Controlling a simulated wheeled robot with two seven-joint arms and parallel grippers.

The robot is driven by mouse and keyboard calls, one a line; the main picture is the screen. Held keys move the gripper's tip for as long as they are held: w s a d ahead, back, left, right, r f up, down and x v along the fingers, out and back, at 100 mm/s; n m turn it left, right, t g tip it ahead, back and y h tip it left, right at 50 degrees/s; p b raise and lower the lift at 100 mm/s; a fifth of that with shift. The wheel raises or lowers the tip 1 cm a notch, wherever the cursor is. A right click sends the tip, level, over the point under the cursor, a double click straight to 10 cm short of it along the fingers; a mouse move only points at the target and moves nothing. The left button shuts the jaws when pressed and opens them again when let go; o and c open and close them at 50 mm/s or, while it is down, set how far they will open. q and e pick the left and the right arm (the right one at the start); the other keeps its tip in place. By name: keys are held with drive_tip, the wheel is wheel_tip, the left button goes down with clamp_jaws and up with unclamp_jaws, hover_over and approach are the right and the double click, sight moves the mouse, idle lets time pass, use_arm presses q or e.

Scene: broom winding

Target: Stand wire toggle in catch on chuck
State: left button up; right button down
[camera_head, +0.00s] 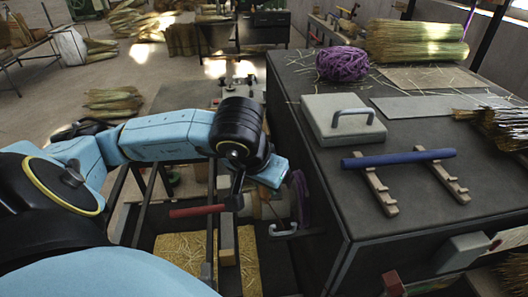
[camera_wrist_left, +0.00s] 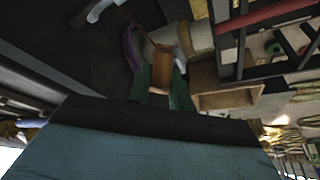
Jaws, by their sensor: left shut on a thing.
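My left gripper (camera_head: 275,176) is over the chuck area beside the dark bench, its fingers mostly hidden from the head. In the left wrist view, the two green fingers of my left gripper (camera_wrist_left: 165,92) stand either side of a brown piece (camera_wrist_left: 163,68). A thin pale wire, seemingly the wire toggle (camera_wrist_left: 144,32), shows just beyond the fingertips; its grip point and the catch cannot be made out. A pale cylinder, seemingly the chuck (camera_wrist_left: 190,38), lies beside it, with a purple ring (camera_wrist_left: 131,46). The purple ring also shows in the head view (camera_head: 301,197). My right gripper is out of view.
A red handle (camera_head: 196,211) and a pale hook (camera_head: 283,230) are close to the gripper. The dark bench (camera_head: 310,85) carries a grey block with a handle (camera_head: 343,120), a blue rod on wooden racks (camera_head: 398,158), purple twine (camera_head: 343,64) and straw bundles (camera_head: 415,42).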

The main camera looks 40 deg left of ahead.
use_arm(q)
drive_tip(key=shift+w+a+f+b, duration=0.15)
drive_tip(key=shift+b, duration=0.5)
drive_tip(key=shift+w+a+f+b, duration=0.2)
drive_tip(key=shift+w+a+f, duration=0.45)
drive_tip(key=shift+w, duration=0.5)
drive_tip(key=shift+w+a+f+b, duration=0.2)
drive_tip(key=shift+w+a+f, duration=0.1)
drive_tip(key=shift+w+a, duration=0.75)
drive_tip(key=shift+w+a+f+b, duration=0.2)
drive_tip(key=shift+w+a+f, duration=0.35)
drive_tip(key=shift+w, duration=0.75)
idle(2.9)
